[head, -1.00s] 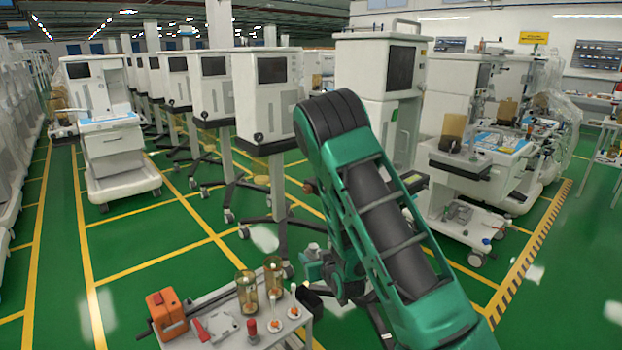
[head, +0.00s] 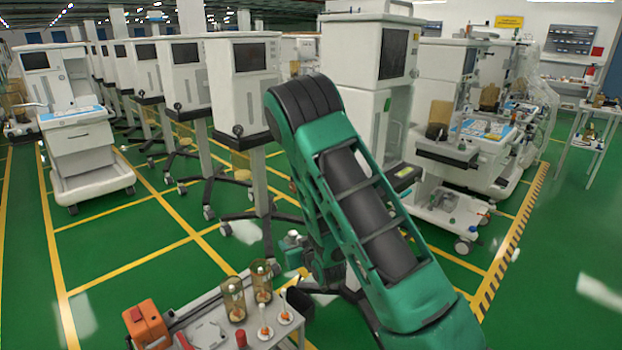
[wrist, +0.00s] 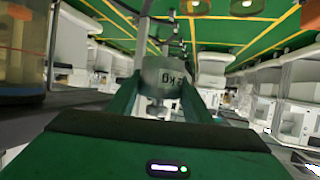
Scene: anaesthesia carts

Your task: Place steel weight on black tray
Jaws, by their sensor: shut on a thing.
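In the wrist view the steel weight (wrist: 168,78), a grey metal cylinder with dark lettering, is between the green fingers of my gripper (wrist: 163,105), which is shut on it. In the head view a small grey piece (head: 292,238) shows beside my green arm and looks like this weight; my gripper is mostly hidden behind the arm there. I cannot make out the black tray for certain in either view. A dark shape (head: 299,302) shows at the right end of the small table, partly behind my arm.
The small grey table (head: 203,324) at the lower front holds an orange device (head: 146,323), amber jars (head: 233,300) and a red-capped item (head: 241,338). White anaesthesia machines stand in rows behind. A cart (head: 468,155) stands at right. Green floor is free at far right.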

